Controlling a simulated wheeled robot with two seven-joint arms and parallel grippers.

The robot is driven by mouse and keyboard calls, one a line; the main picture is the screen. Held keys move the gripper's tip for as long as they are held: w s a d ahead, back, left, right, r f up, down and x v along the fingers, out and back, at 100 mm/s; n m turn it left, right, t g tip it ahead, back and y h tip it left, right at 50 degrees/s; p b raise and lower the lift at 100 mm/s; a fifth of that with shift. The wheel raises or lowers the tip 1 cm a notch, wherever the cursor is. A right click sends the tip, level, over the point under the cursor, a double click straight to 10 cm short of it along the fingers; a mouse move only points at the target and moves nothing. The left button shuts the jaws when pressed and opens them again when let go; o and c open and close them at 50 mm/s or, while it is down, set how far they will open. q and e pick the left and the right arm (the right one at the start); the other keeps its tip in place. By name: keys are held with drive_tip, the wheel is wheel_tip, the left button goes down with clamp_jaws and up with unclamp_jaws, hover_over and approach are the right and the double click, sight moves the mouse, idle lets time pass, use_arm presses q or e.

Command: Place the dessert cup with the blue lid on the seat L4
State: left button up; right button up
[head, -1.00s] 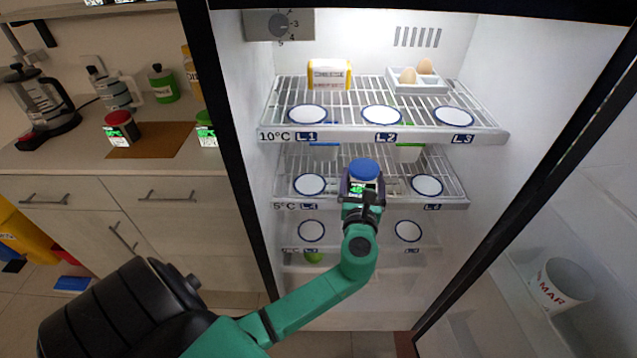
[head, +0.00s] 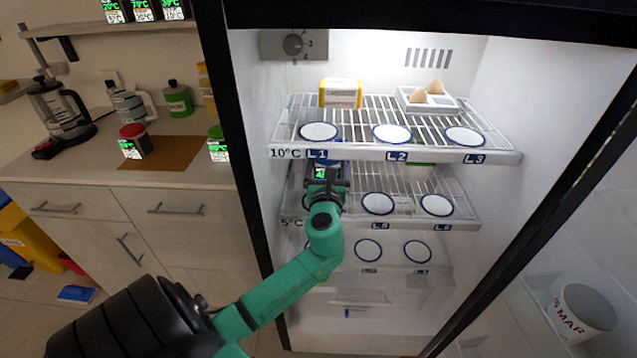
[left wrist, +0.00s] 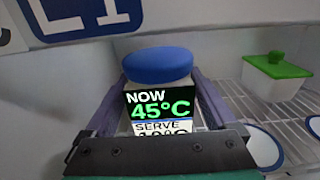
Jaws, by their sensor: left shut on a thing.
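My left gripper (head: 325,186) is shut on the dessert cup with the blue lid, just under the front edge of the top shelf at its L1 end. In the left wrist view the cup (left wrist: 160,92) is upright between the two fingers (left wrist: 161,105). Its blue lid (left wrist: 158,65) is on, and its label reads NOW 45°C. Seat L4 is hidden in the head view behind my gripper and arm, at the left end of the 5°C shelf (head: 408,225). Whether the cup touches the shelf cannot be told. My right gripper is out of view.
Seats L5 (head: 377,204) and L6 (head: 437,205) are empty. The top shelf edge (head: 395,154) runs close above the gripper. A green-lidded container (left wrist: 277,75) stands farther back on the shelf. The fridge's left wall and dark frame (head: 240,180) are close to my arm.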

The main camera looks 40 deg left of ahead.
use_arm(q)
drive_tip(key=shift+s+a, duration=0.6)
drive_tip(key=shift+a, duration=0.2)
wheel_tip(320, 180, down, 7)
drive_tip(key=shift+r+b, duration=0.1)
drive_tip(key=shift+b, duration=1)
drive_tip(key=shift+s+a, duration=0.1)
drive_tip(key=shift+a, duration=0.05)
drive_tip(key=shift+f, duration=0.3)
drive_tip(key=o, duration=1.5)
drive_tip(key=shift+r, duration=0.25)
drive_tip(key=v, duration=1.2)
drive_tip(key=shift+b, duration=0.3)
drive_tip(key=shift+f, duration=0.1)
